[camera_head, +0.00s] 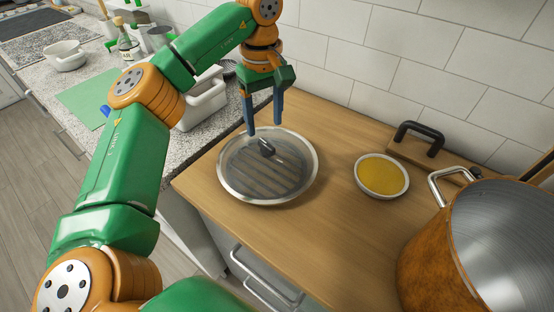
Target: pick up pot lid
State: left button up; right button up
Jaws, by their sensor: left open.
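The pot lid (232,179) is round, with a metal rim, a dark see-through middle and a dark knob (267,147). It lies flat on the wooden counter, left of centre in the head view. My left gripper (264,130) points down above the far part of the lid, close to the knob. Its two blue fingers are apart, with nothing held between them. I cannot tell whether a fingertip touches the lid. My right gripper is not in view.
A large copper-coloured pot (433,268) stands open at the right. A small bowl of yellow contents (382,174) sits between it and the lid. A wooden board with a black handle (420,134) lies by the tiled wall. A white container (204,100) stands on the speckled counter at left.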

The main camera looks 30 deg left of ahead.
aim_at(267, 143)
pick_arm(q)
jog(key=shift+s+f, duration=0.2)
jog(key=shift+f, duration=0.15)
jog(key=f, duration=0.2)
jog(key=f+p, duration=0.1)
jog(key=f, duration=0.3)
jog(key=shift+d+f+p, duration=0.25)
jog(key=shift+p, duration=0.05)
grip_shut()
jog(key=shift+w+r, duration=0.1)
dwell(0.6)
